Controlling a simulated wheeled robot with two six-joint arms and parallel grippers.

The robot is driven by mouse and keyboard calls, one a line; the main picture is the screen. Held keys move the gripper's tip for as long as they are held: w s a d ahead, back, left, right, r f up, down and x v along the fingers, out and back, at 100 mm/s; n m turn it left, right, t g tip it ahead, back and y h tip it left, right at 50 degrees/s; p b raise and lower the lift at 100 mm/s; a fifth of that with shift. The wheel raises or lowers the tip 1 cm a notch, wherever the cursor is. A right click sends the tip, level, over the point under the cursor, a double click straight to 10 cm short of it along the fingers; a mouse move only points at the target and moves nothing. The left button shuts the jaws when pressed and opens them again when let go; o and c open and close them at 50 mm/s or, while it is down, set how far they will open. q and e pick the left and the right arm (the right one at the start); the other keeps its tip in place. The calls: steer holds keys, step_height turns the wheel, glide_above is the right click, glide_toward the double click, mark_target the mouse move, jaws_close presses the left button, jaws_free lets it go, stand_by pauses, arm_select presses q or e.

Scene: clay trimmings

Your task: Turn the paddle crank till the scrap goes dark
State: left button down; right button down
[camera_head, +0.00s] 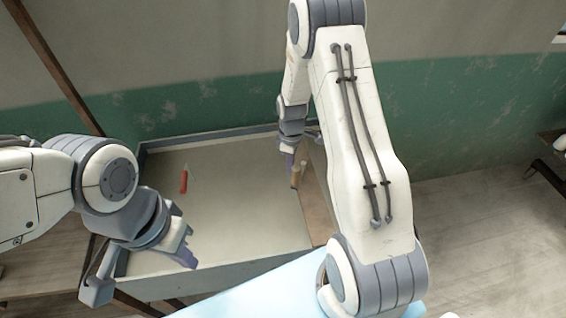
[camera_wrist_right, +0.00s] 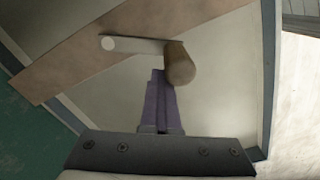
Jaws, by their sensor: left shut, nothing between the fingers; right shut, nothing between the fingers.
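The paddle crank has a pale flat arm (camera_wrist_right: 140,45) on a pivot and a brown wooden handle (camera_wrist_right: 180,66); the handle also shows in the head view (camera_head: 296,177). The crank sits over a brown board across the tub. My right gripper (camera_wrist_right: 158,74) has its purple fingers shut and empty, their tips close beside the handle; I cannot tell whether they touch it. It also shows in the head view (camera_head: 288,160). The scrap appears to be the pale grey-beige fill (camera_head: 235,200) in the tub. My left gripper (camera_head: 191,258) is shut and empty over the tub's front left.
The grey-walled tub (camera_head: 225,273) stands before a green and grey wall. A red, pointed object (camera_head: 184,180) is at its left. The brown board (camera_wrist_right: 75,62) crosses the tub's right part. My right arm hides much of the right side.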

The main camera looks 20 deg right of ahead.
steer(key=shift+s+d, duration=0.35)
steer(key=shift+s, duration=0.1)
steer(key=shift+s+d, duration=0.25)
steer(key=shift+d, duration=0.35)
steer(key=shift+s+d, duration=0.3)
steer(key=shift+d, duration=0.3)
steer(key=shift+s+d, duration=0.25)
steer(key=shift+d, duration=0.35)
steer(key=shift+d, duration=2)
